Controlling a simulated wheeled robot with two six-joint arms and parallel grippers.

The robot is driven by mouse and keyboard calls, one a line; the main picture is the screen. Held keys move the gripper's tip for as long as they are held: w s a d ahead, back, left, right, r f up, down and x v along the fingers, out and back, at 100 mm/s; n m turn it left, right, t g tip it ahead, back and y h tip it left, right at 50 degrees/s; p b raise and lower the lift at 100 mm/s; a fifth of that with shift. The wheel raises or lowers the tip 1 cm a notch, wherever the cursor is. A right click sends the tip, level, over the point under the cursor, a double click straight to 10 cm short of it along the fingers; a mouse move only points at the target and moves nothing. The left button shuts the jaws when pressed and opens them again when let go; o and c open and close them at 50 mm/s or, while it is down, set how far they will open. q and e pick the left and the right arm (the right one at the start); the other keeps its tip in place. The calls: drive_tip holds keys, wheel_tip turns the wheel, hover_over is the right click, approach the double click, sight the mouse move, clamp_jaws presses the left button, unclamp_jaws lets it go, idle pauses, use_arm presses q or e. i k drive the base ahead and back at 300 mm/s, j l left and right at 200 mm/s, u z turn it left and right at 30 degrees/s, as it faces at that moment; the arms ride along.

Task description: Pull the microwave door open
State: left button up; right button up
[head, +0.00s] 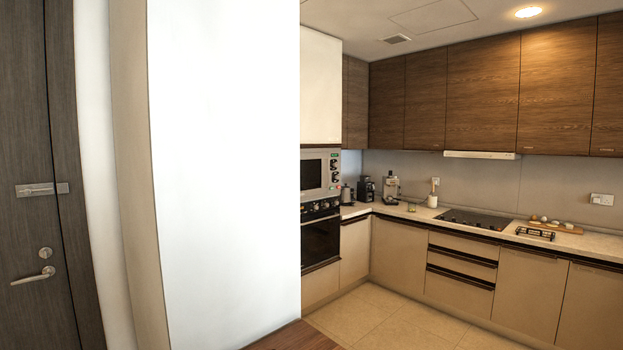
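The microwave (321,174) is built into a tall cabinet, just right of a large white wall panel. It has a pale front, a dark window and dark round knobs on its right side. I see it at a steep angle from a distance, and its left edge is hidden behind the white panel. The door looks shut. Neither of my grippers is in the head view.
A black oven (320,236) sits below the microwave. A white wall (225,180) blocks the left middle. The counter (460,222) holds a coffee machine (391,189) and a cooktop (475,219). Tiled floor (385,315) is free before the cabinets. A dark door (40,180) stands far left.

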sight(314, 166)
drive_tip(key=i+l+z, duration=0.35)
drive_tip(key=i+l, duration=0.2)
drive_tip(key=l, duration=0.3)
drive_tip(key=i+l+z, duration=0.35)
drive_tip(key=i+l, duration=0.25)
drive_tip(key=l, duration=0.15)
drive_tip(key=i+l, duration=0.15)
drive_tip(key=i, duration=0.35)
drive_tip(key=i+l+z, duration=0.1)
drive_tip(key=i, duration=0.45)
drive_tip(key=i+l, duration=0.25)
drive_tip(key=i, duration=0.25)
drive_tip(key=i+j+u, duration=0.15)
drive_tip(key=i+u, duration=1)
drive_tip(key=i+l+u, duration=0.1)
drive_tip(key=u, duration=0.3)
drive_tip(key=i+j, duration=0.1)
drive_tip(key=i, duration=1.05)
drive_tip(key=i+j, duration=0.15)
drive_tip(key=i, duration=0.4)
drive_tip(key=i+l+z, duration=0.05)
